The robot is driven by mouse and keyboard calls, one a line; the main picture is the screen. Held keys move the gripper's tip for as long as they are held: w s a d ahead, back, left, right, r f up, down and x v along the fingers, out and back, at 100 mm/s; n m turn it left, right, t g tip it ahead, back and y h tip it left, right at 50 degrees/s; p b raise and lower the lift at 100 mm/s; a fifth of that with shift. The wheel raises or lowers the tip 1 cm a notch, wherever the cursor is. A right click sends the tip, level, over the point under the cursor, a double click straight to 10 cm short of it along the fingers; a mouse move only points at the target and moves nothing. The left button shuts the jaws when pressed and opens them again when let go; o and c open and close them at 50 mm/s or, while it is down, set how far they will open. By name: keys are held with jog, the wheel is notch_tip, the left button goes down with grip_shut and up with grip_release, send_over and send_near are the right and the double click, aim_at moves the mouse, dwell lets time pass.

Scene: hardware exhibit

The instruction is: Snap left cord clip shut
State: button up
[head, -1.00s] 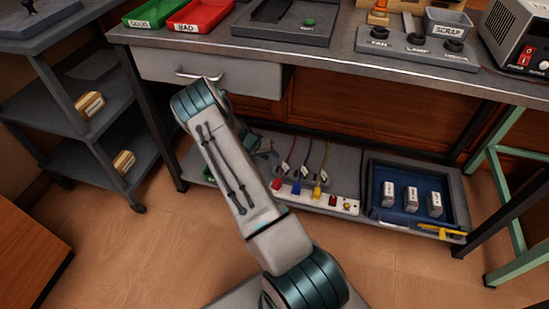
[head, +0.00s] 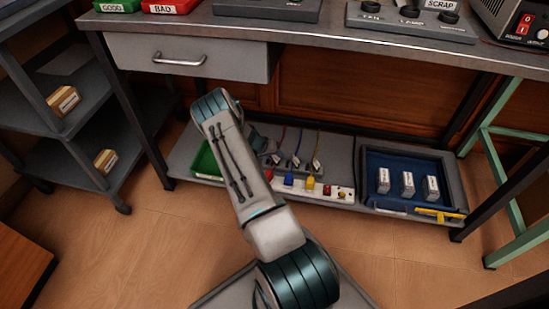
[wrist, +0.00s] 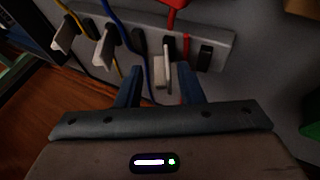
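Three cord clips sit in a row on a grey bar on the lower shelf. The left clip (head: 276,158), by the red cord, is partly beside my gripper in the head view. In the wrist view its pale flap (wrist: 162,65) stands out from the bar, between and just beyond my fingertips. The other clips show as pale flaps at left (wrist: 103,46) and far left (wrist: 65,33). My gripper (wrist: 159,76) is open, with its two blue fingers apart and no visible contact on the flap. In the head view my arm hides most of the gripper.
A white power strip (head: 330,191) with coloured plugs lies in front of the clips. A blue tray (head: 375,160) with several white boxes is at right, a green bin (head: 206,163) at left. The workbench top (head: 320,38) and drawer (head: 225,60) overhang the shelf.

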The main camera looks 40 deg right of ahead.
jog(key=shift+f, duration=0.1)
grip_shut()
